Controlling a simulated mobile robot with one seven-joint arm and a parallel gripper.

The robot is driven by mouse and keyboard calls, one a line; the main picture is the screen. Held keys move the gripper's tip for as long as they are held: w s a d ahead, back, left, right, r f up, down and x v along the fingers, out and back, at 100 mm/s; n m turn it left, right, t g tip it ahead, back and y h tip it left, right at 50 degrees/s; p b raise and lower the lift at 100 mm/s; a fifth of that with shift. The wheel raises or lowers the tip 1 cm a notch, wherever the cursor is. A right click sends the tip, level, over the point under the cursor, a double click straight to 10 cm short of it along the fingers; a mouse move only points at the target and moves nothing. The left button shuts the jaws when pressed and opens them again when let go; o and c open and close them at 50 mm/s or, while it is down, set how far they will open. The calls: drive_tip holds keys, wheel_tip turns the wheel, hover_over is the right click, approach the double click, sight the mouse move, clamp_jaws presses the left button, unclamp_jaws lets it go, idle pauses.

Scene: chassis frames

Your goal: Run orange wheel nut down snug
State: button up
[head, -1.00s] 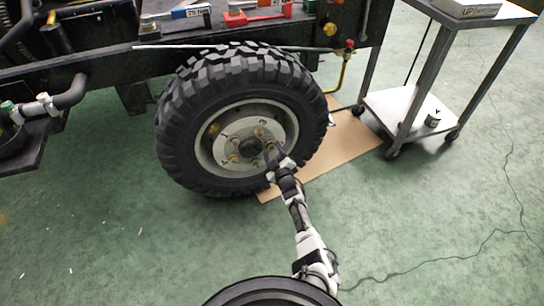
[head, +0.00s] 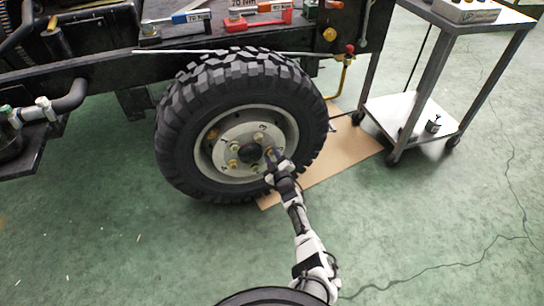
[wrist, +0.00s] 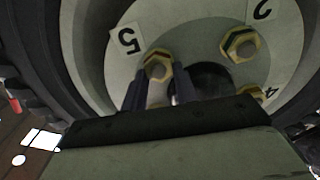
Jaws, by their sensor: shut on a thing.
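The wheel hub (head: 248,128) is a pale disc inside a black knobbly tyre (head: 180,125), with several brass-coloured nuts around a dark centre. The orange wheel nut (wrist: 158,66) sits beside the label 5 in the wrist view. My gripper (wrist: 161,85) reaches the wheel face, its dark fingers on either side of this nut and shut on it. In the head view my gripper (head: 271,155) is at the right side of the hub and covers much of the nut. How far the nut is seated on its stud cannot be told.
A metal trolley (head: 408,110) stands to the right. Wrenches (head: 258,20) lie on the chassis above the wheel. Cardboard (head: 345,145) lies under the tyre.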

drive_tip(key=m, duration=0.5)
drive_tip(key=shift+d+m, duration=0.15)
drive_tip(key=shift+m, duration=0.15)
drive_tip(key=o, duration=1)
drive_tip(key=shift+s, duration=0.1)
